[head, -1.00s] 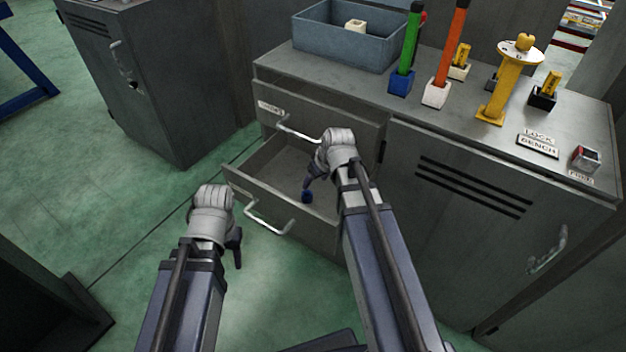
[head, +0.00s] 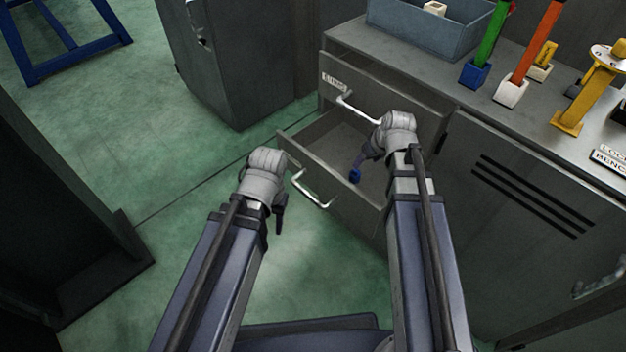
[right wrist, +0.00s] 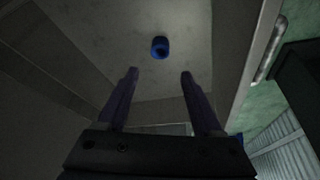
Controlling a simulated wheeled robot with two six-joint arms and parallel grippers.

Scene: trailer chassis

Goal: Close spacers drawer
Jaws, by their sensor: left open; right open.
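The lower drawer (head: 318,176) of the grey bench cabinet is pulled open, with a silver bar handle (head: 312,190) on its front. A small blue ring-shaped piece (right wrist: 160,47) lies on the drawer floor in the right wrist view; it also shows in the head view (head: 355,175). My right gripper (right wrist: 158,75) is open and empty above the drawer, its fingers pointing toward the blue piece without holding it. My left gripper (head: 279,220) is open beside the drawer's front, left of the handle and apart from it. Its fingertips are partly hidden.
The bench top carries a blue-grey bin (head: 425,28), a green marker (head: 490,45), an orange marker (head: 530,55) and a yellow stand (head: 590,95). Green floor (head: 200,170) is free at left.

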